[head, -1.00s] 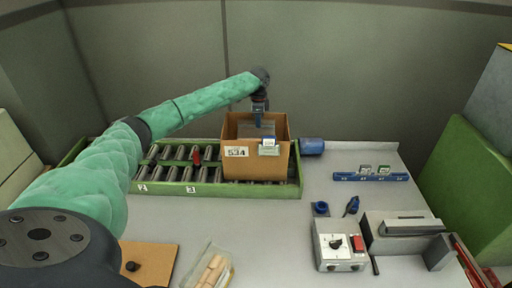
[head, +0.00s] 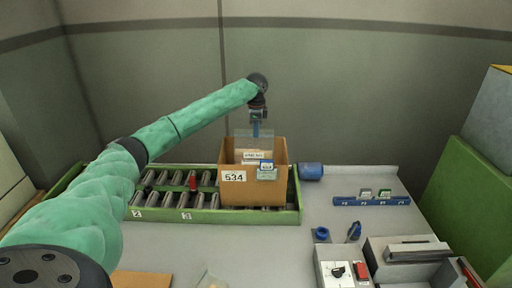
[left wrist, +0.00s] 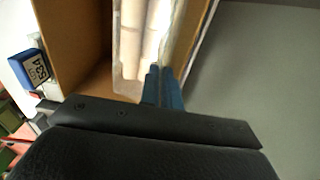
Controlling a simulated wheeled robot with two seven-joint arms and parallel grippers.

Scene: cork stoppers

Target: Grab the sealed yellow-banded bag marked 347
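My left gripper (head: 256,130) is above the brown cardboard box (head: 233,192) marked 534. Its blue fingers (left wrist: 165,88) are shut on the top of a clear bag of corks (left wrist: 135,45). In the head view the bag (head: 243,142) hangs upright, its upper part above the box rim and its lower part behind the front wall. A pale label shows on it, but I cannot read its number or make out a yellow band. My right gripper is not in view.
The box stands on a green-framed roller conveyor (head: 160,215). Another clear bag (head: 210,281) is cut off at the bottom edge. A blue rack (head: 371,201) and a switch box (head: 338,270) stand to the right.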

